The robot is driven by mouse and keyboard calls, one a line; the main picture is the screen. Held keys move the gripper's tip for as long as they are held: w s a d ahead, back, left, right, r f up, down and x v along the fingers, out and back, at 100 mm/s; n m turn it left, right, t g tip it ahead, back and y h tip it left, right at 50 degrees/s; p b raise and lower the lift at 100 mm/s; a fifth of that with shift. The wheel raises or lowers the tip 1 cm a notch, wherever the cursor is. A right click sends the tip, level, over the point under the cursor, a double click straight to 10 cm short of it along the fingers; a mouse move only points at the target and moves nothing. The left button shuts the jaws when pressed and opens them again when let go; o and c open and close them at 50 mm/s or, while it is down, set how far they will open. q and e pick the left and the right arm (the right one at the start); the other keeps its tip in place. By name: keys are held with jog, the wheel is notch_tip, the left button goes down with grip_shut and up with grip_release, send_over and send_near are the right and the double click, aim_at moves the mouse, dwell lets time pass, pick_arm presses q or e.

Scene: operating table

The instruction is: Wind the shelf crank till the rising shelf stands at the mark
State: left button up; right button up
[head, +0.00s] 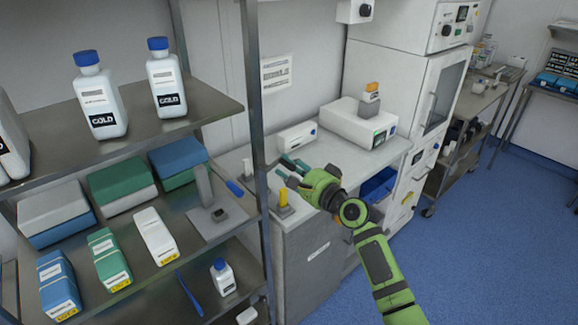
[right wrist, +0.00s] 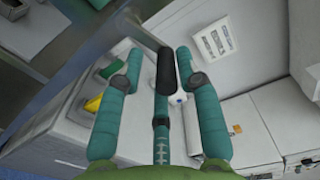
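My right gripper (head: 288,168) reaches over the bench beside the shelf rack in the head view. In the right wrist view its teal fingers (right wrist: 159,62) stand apart. Between them shows a black cylinder (right wrist: 166,68) in line with a teal bar with white ticks (right wrist: 161,135). I cannot tell whether these are part of my gripper or of the crank. Gaps show between the cylinder and both fingertips. I cannot clearly pick out the crank, rising shelf or mark. My left gripper is not in view.
A metal rack shelf (head: 190,108) with white bottles, boxes and cartons stands at left. On the bench are a yellow item (head: 283,197) near my gripper, a small white box (head: 297,138) and a white device (head: 355,122). Blue floor is open at right.

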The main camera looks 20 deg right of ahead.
jog(key=shift+w+d+r, duration=0.1)
jog(key=shift+d, duration=0.05)
jog(key=shift+r, duration=0.1)
jog(key=shift+s, duration=0.5)
jog(key=v, duration=1.1)
jog(key=shift+d, duration=0.2)
